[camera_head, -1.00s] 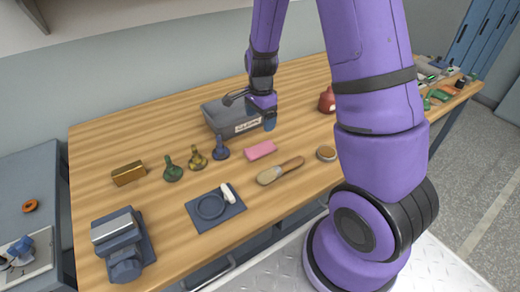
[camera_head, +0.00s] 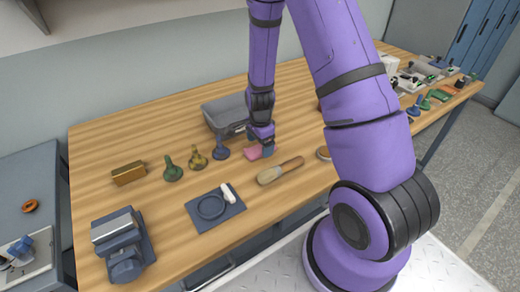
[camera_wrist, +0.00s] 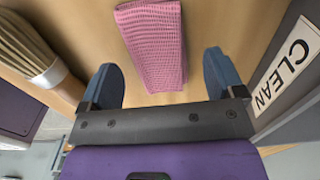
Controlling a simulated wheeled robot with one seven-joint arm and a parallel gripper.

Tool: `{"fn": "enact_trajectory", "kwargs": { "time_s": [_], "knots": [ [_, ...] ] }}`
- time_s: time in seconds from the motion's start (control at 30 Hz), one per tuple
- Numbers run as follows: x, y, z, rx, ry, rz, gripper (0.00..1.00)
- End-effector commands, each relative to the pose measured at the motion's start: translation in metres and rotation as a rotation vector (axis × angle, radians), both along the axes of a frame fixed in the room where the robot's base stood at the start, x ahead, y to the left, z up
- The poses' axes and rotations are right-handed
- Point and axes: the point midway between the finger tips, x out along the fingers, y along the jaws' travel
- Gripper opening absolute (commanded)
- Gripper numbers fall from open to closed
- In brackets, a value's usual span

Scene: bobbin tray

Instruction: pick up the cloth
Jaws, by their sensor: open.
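The cloth (camera_head: 252,153) is a folded pink piece with a waffle weave, lying flat on the wooden table; my gripper partly covers it in the head view. In the wrist view the cloth (camera_wrist: 155,42) lies ahead of and between the fingers, its near end close to the fingertip line. My gripper (camera_head: 267,150) is low over the cloth's right part and points down. In the wrist view my gripper (camera_wrist: 164,80) has its two blue fingers spread wide, with nothing between them held. I cannot tell how high the fingertips are above the table.
A grey bin (camera_head: 226,112) stands just behind the cloth; its label reads CLEAN (camera_wrist: 283,73) in the wrist view. A brush (camera_head: 280,171) lies in front. A blue-handled stamp-like piece (camera_head: 221,149) stands to the left. A dark mat (camera_head: 214,207) lies nearer, at front left.

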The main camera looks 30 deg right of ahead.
Motion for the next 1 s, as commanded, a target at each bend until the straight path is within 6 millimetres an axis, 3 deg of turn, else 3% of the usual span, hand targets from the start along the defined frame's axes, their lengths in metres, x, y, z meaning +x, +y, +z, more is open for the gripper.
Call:
{"fn": "enact_trajectory", "kwargs": {
  "time_s": [0.13,0.4,0.63,1.0],
  "knots": [
    [-0.0001,-0.0006,-0.0122,0.0,0.0,-0.002,0.88],
    [0.0001,-0.0003,-0.0142,0.0,0.0,-0.001,0.88],
    [0.0001,-0.0003,-0.014,0.0,0.0,0.0,0.37],
    [0.0004,-0.0003,-0.0111,0.0,-0.002,0.0,0.36]
  ]
}}
